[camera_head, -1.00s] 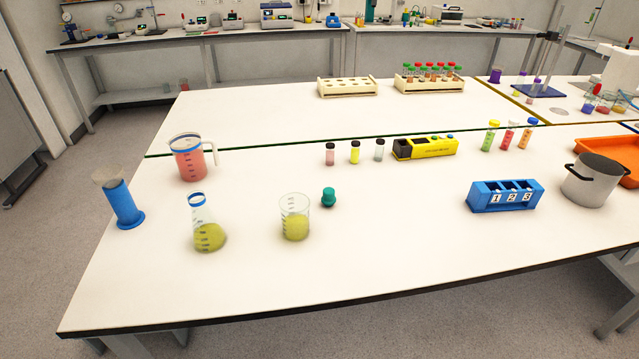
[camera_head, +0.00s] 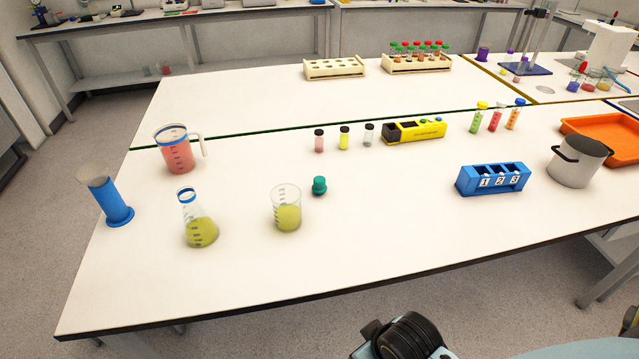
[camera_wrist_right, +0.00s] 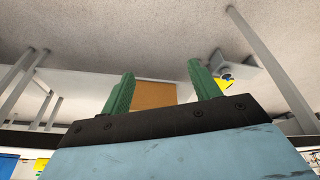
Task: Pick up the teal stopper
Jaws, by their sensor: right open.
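The teal stopper (camera_head: 319,186) stands on the white table, just right of and behind a beaker (camera_head: 287,210) of yellow-green liquid in the head view. My right gripper shows in the right wrist view (camera_wrist_right: 160,88), with two green fingers spread apart and nothing between them. The stopper is not visible in that wrist view. In the head view, a dark part of my arm shows at the bottom edge, well in front of the table and away from the stopper. My left gripper is not in view.
A conical flask (camera_head: 200,230), a jug of red liquid (camera_head: 178,152) and a blue cylinder (camera_head: 114,205) stand left of the stopper. Small vials (camera_head: 344,138) stand behind it. A blue numbered rack (camera_head: 493,180) and a pot (camera_head: 577,163) are to the right. The table front is clear.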

